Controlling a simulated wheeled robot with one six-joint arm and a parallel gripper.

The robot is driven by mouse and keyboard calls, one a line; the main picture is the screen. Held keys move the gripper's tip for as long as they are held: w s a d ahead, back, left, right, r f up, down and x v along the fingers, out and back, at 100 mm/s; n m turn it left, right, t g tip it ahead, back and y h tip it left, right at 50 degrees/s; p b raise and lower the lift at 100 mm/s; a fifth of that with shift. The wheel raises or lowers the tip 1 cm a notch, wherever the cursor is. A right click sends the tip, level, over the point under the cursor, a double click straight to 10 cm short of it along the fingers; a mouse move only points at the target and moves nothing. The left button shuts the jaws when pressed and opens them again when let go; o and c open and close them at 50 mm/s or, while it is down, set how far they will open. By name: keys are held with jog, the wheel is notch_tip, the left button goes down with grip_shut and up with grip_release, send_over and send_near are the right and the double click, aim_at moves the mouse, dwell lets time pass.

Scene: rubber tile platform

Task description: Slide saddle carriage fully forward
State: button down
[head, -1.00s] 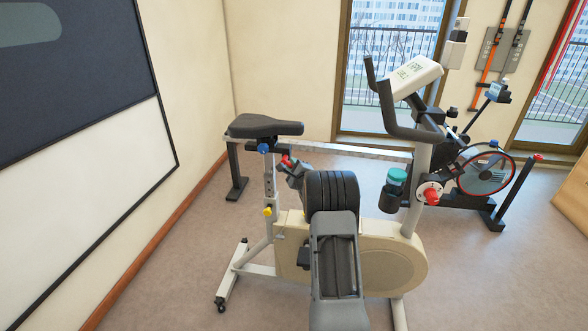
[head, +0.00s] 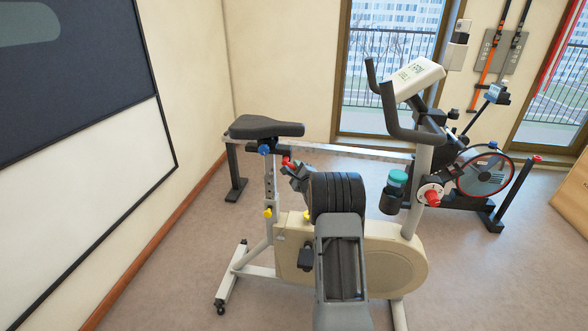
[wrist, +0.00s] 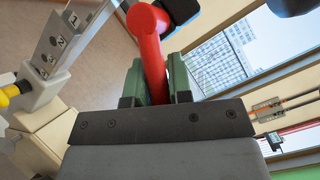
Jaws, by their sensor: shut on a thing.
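The black saddle (head: 264,127) sits on its carriage at the top of the bike's seat post (head: 270,185), left of the handlebar. A blue knob (head: 264,149) is under the saddle. A red lever (head: 287,162) is just right of that knob, below the saddle's nose. My gripper (head: 292,167) is at the lever. In the wrist view, the green fingers of my gripper (wrist: 154,85) are shut around the red lever (wrist: 150,42), one on each side. The carriage's rail is mostly hidden in the head view.
My arm reaches over the cream bike body (head: 395,262). The handlebar (head: 408,130), a teal-capped bottle (head: 396,183) and a red dial (head: 430,195) stand to the right. A second bike (head: 485,172) is behind. A yellow knob (head: 268,212) is on the post.

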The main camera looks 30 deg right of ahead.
jog(key=shift+s+d+r, duration=0.15)
jog(key=shift+s+d, duration=0.1)
jog(key=shift+d, duration=0.3)
jog(key=c, duration=1.4)
grip_release()
jog(key=shift+s+d+m, duration=0.1)
jog(key=shift+d+m, duration=0.05)
jog(key=shift+m, duration=0.15)
jog(key=shift+o, duration=0.8)
jog(key=shift+s+d+h, duration=0.25)
jog(key=shift+d+h, duration=0.05)
jog(key=shift+d, duration=0.05)
jog(key=shift+o, duration=0.9)
jog(key=shift+w+a, duration=0.3)
jog(key=shift+a, duration=0.25)
jog(key=v, duration=1.4)
jog(key=shift+d+r, duration=0.1)
jog(key=shift+d, duration=0.1)
